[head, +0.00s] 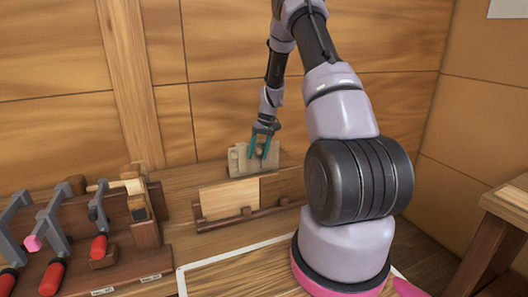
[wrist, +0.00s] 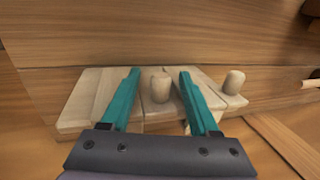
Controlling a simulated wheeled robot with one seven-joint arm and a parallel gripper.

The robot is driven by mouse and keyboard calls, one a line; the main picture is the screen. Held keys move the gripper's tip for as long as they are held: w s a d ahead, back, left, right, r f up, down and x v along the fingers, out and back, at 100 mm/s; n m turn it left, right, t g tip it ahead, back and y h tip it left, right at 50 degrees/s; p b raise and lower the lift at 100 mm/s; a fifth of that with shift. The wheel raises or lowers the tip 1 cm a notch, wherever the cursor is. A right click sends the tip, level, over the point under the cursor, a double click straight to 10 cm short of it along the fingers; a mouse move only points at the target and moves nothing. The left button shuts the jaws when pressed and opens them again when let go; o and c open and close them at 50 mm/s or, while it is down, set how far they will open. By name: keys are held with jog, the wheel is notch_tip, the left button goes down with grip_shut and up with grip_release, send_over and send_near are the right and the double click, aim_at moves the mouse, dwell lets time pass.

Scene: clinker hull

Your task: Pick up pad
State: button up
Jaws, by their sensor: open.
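The likely pad is a pale wooden block with an upright round knob (wrist: 160,87), in the middle of the wrist view. Its knob stands between the two teal fingers of my gripper (wrist: 158,82), with a gap on each side. My gripper is open and empty. A second knob (wrist: 234,82) on a similar pale block stands to the right of the right finger. In the head view my gripper (head: 264,141) is at the pale block group (head: 241,164) at the back of the bench. The fingers and palm hide part of the blocks.
A light board (head: 230,199) stands in a dark wooden holder in front of the blocks. A rack with red-handled clamps (head: 55,270) is at the left. The plank wall (head: 230,110) is close behind. A white-edged panel (head: 235,280) lies in front.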

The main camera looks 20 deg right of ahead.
jog(key=shift+x, duration=1.2)
grip_shut()
jog(key=shift+r, duration=0.1)
